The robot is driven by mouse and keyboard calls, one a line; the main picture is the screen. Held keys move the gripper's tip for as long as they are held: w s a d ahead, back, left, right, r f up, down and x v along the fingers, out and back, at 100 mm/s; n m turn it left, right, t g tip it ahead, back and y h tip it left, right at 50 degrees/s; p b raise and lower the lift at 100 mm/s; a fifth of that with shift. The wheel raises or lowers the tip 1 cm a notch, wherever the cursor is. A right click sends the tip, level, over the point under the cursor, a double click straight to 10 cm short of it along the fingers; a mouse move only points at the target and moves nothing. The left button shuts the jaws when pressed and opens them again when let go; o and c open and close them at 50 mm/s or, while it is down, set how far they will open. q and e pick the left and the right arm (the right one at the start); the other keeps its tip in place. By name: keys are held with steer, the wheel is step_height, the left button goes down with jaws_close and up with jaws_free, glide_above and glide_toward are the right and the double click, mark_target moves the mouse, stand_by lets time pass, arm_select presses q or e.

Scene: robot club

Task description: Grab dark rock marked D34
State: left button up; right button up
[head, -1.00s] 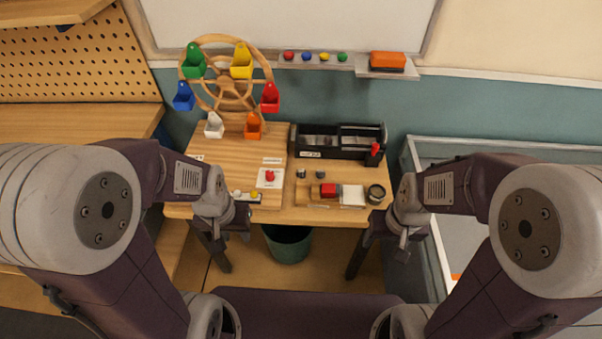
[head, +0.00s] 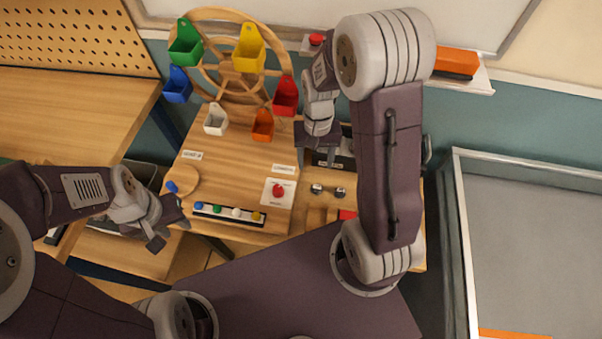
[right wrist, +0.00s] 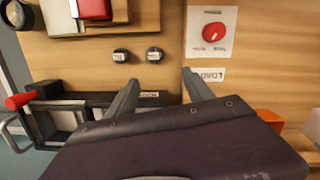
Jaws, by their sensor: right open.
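Two small dark rocks with pale labels lie side by side on the wooden table, the left one (head: 316,188) and the right one (head: 340,191) in the head view. In the right wrist view they are a left rock (right wrist: 121,55) and a right rock (right wrist: 154,55). Their marks are too small to read, so I cannot tell which is D34. My left gripper (head: 170,234) looks open and empty at the table's left front.
A wooden wheel (head: 213,62) with coloured buckets stands at the back left.

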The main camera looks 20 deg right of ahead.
mark_target(317, 186)
steer(key=shift+s+a+f, duration=0.1)
steer(key=shift+s, duration=0.95)
step_height(317, 186, down, 3)
steer(key=shift+r+b, duration=0.1)
steer(key=shift+b, duration=0.2)
steer(key=shift+w+f, duration=0.25)
steer(key=shift+f, duration=0.2)
steer(key=f, duration=0.1)
steer(key=s+f, duration=0.1)
steer(key=f, duration=0.1)
steer(key=f+b, duration=0.1)
steer(key=shift+s+a+f, duration=0.1)
steer(key=shift+s+f, duration=0.15)
steer(key=shift+s, duration=0.15)
steer(key=shift+w+f, duration=0.1)
steer(key=shift+f, duration=0.05)
steer(key=c, duration=0.6)
jaws_close()
arm_select(q)
steer(key=shift+s+a+f, duration=0.1)
steer(key=shift+s+f, duration=0.5)
steer(key=shift+f, duration=0.1)
arm_select(e)
steer(key=shift+r, duration=0.2)
